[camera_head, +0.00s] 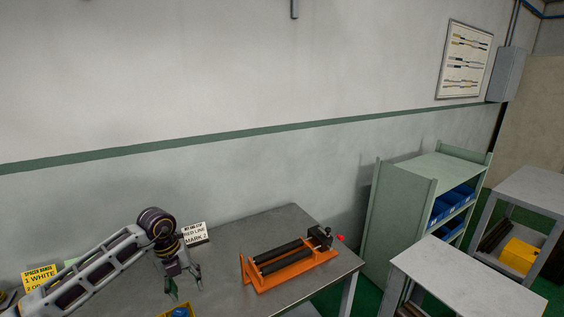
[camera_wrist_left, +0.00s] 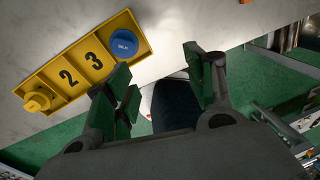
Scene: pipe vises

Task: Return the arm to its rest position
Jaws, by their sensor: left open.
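My left arm (camera_head: 95,270) reaches in from the left over the grey workbench in the head view. My left gripper (camera_head: 184,288) points down above the bench, near its front edge, and is open and empty. In the left wrist view its two fingers (camera_wrist_left: 165,85) with green pads stand apart with nothing between them. A yellow tray (camera_wrist_left: 85,65) with compartments marked 2 and 3 lies beside the gripper. A blue round piece (camera_wrist_left: 124,43) sits at one end of the tray and a yellow piece (camera_wrist_left: 38,101) at the other. My right gripper is not in view.
An orange pipe vise (camera_head: 290,268) with dark rollers stands on the workbench (camera_head: 228,245) to the right of the gripper. A yellow card (camera_head: 40,279) and a white card (camera_head: 195,233) stand at the back. A green shelf (camera_head: 405,205) and grey tables (camera_head: 465,275) stand farther right.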

